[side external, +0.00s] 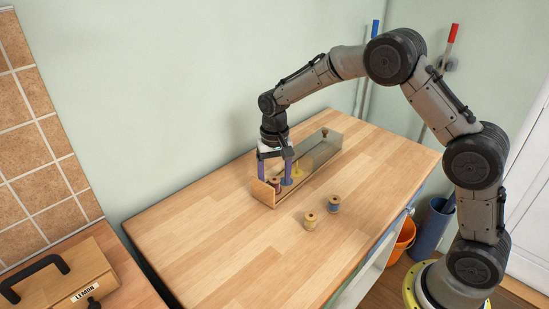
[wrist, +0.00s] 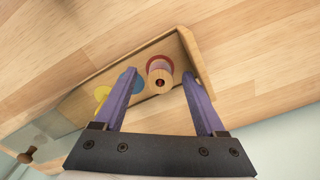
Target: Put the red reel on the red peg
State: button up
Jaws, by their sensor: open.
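The red reel (wrist: 159,66), with pale wooden ends, stands in the end of a long wooden box (side external: 262,193). A dark red peg tip (wrist: 160,82) shows in the reel's centre hole, so the reel sits around the red peg. In the side view the reel (side external: 276,184) is low between the fingers and partly hidden. My gripper (wrist: 159,74) is open, its two purple fingers on either side of the reel with gaps showing. In the side view my gripper (side external: 275,177) points down into the box end.
A yellow disc (wrist: 103,93) and a blue disc (wrist: 126,76) lie along the box floor. A clear cover with a knob (side external: 324,131) spans the box's far part. The table's left is clear.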

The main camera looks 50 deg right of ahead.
notch_tip(320, 180, up, 13)
jog(key=shift+f, duration=0.15)
dwell(0.4)
notch_tip(320, 180, up, 5)
jog(key=t, duration=0.1)
send_over(274, 178)
jog(key=s, duration=0.1)
jog(key=s+d+r+n+t, duration=0.15)
jog(key=s+r, duration=0.25)
jog(key=s, duration=0.4)
jog(key=s+a+r+m+t, duration=0.1)
jog(key=s+r+t, duration=0.1)
jog(key=s+r, duration=0.45)
jog(key=s+f+n, duration=0.2)
jog(key=s+f, duration=0.3)
jog(key=s, duration=0.2)
jog(key=s+f+n+t, duration=0.1)
jog(key=s+f+n, duration=0.2)
jog(key=s+f, duration=0.3)
jog(key=s, duration=0.2)
jog(key=shift+s+d, duration=0.3)
jog(key=shift+d, duration=0.05)
